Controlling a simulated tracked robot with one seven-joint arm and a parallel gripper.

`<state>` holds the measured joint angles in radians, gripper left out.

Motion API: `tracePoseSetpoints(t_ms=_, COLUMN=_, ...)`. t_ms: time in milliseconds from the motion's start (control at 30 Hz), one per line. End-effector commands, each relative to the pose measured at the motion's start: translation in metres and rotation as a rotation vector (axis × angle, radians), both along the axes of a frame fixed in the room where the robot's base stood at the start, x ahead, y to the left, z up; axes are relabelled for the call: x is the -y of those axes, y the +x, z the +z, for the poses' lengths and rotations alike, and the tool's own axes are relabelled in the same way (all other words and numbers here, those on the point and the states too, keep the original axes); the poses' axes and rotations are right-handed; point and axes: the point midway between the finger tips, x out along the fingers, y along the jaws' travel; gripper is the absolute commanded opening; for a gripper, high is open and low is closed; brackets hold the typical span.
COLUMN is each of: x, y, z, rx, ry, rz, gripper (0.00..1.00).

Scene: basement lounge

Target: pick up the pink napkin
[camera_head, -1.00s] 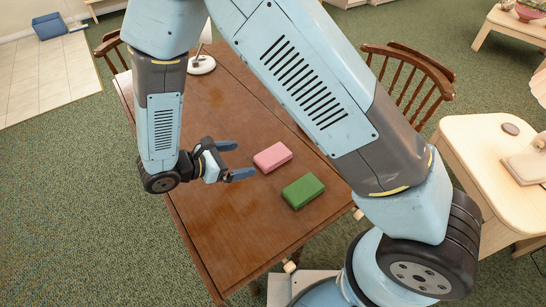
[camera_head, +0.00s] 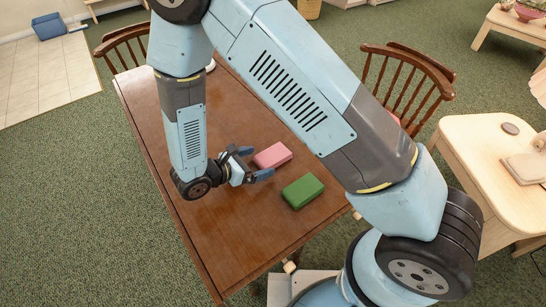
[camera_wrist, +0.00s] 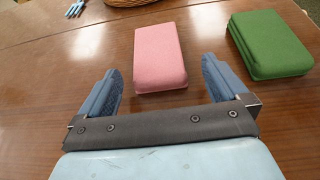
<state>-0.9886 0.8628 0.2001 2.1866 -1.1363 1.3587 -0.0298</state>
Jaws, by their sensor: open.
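The pink napkin (camera_head: 272,155) is a thick pink rectangular block lying flat on the brown wooden table (camera_head: 235,240). It also shows in the wrist view (camera_wrist: 160,55), ahead of my fingers and roughly between their lines. My gripper (camera_head: 254,163) is open and empty, just left of the napkin and low over the table. In the wrist view my gripper (camera_wrist: 160,85) has its two blue fingers spread apart, and the near end of the napkin lies about level with the fingertips. I cannot tell whether a finger touches it.
A green block (camera_head: 303,191) lies on the table right of the napkin, and it shows close by the right finger in the wrist view (camera_wrist: 270,45). A wicker basket (camera_wrist: 130,2) and blue-tipped items (camera_wrist: 75,8) stand farther off. Wooden chairs (camera_head: 405,85) flank the table.

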Motion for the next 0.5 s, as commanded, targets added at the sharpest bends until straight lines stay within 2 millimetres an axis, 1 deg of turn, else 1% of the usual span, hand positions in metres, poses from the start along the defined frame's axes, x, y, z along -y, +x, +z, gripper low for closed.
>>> tracePoseSetpoints(t_ms=167, x=0.010, y=0.011, z=-0.005, rx=-0.001, ry=-0.001, rz=-0.003, gripper=1.00)
tracePoseSetpoints(t_ms=333, x=0.026, y=0.026, z=-0.013, rx=-0.001, ry=-0.002, rz=-0.003, gripper=1.00)
tracePoseSetpoints(t_ms=500, x=0.034, y=0.033, z=-0.017, rx=-0.002, ry=0.000, rz=-0.001, gripper=1.00)
